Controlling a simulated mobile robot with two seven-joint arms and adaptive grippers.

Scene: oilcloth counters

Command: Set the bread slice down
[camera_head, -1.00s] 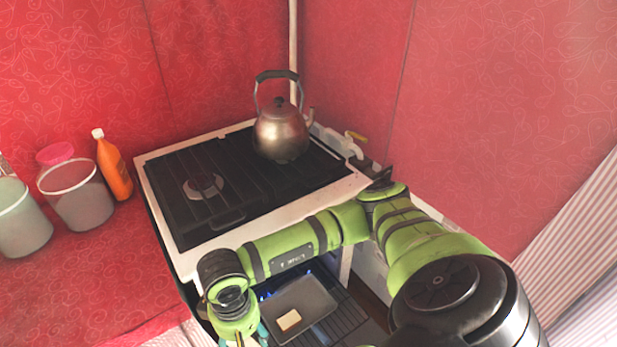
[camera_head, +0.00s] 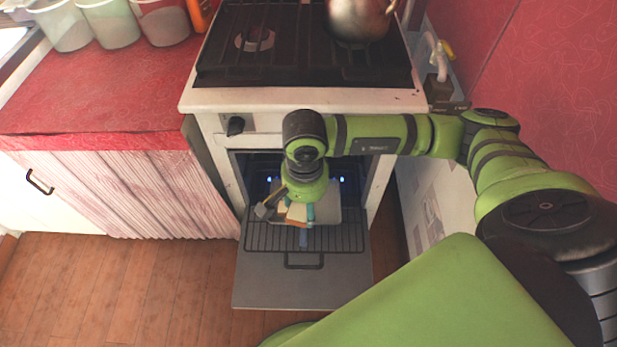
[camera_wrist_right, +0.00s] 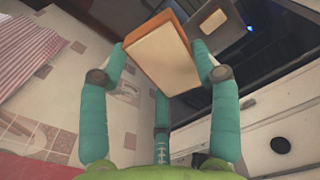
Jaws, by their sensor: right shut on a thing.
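My right gripper (camera_head: 297,222) is shut on a bread slice (camera_wrist_right: 163,58), a pale slice with a brown crust. In the right wrist view the slice sits between the teal fingers (camera_wrist_right: 160,75). In the head view the gripper is over the open oven, and the held slice (camera_head: 296,213) shows only in part below the wrist. A grey tray (camera_head: 326,213) lies in the oven mouth, partly hidden by my gripper. Another small pale slice (camera_wrist_right: 128,91) shows beyond the held one in the wrist view. My left gripper is not in view.
The oven door (camera_head: 262,290) hangs open below a wire rack (camera_head: 345,238). Blue flames burn at the back of the oven. A kettle (camera_head: 358,20) stands on the stove top (camera_head: 290,60). A red-covered counter (camera_head: 100,95) is to the left.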

